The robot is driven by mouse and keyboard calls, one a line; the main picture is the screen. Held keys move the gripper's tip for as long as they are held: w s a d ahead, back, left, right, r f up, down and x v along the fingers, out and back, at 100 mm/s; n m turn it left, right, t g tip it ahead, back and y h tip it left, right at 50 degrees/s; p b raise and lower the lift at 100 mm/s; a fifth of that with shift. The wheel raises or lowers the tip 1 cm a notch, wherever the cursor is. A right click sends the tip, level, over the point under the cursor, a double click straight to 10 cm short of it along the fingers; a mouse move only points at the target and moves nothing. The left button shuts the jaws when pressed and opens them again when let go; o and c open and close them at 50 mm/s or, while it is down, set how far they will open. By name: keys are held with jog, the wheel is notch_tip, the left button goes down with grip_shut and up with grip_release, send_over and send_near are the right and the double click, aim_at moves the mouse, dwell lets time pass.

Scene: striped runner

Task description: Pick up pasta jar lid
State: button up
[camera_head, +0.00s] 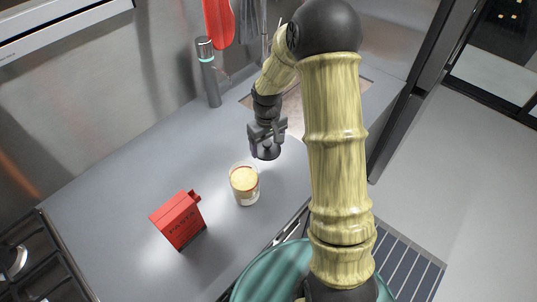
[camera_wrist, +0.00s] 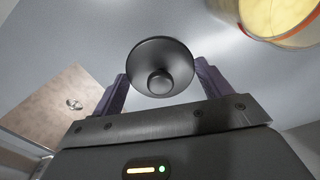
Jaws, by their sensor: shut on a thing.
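The pasta jar lid (camera_wrist: 160,62) is a dark, round, glossy disc with a knob at its middle. In the wrist view it sits between the two fingers of my gripper (camera_wrist: 160,85), which is shut on it. In the head view the lid (camera_head: 267,152) hangs below my gripper (camera_head: 267,143), seemingly above the counter behind the jar. The jar (camera_head: 244,186) is clear, open at the top and full of something pale yellow. Part of the jar also shows at the top right of the wrist view (camera_wrist: 285,18).
A grey bottle (camera_head: 208,75) stands near the back wall. A sink (camera_head: 292,108) lies behind my gripper. A stove (camera_head: 40,262) is at lower left.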

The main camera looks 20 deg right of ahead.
jog(key=shift+s+r, duration=0.1)
jog(key=shift+r, duration=0.85)
jog(key=shift+r, duration=0.1)
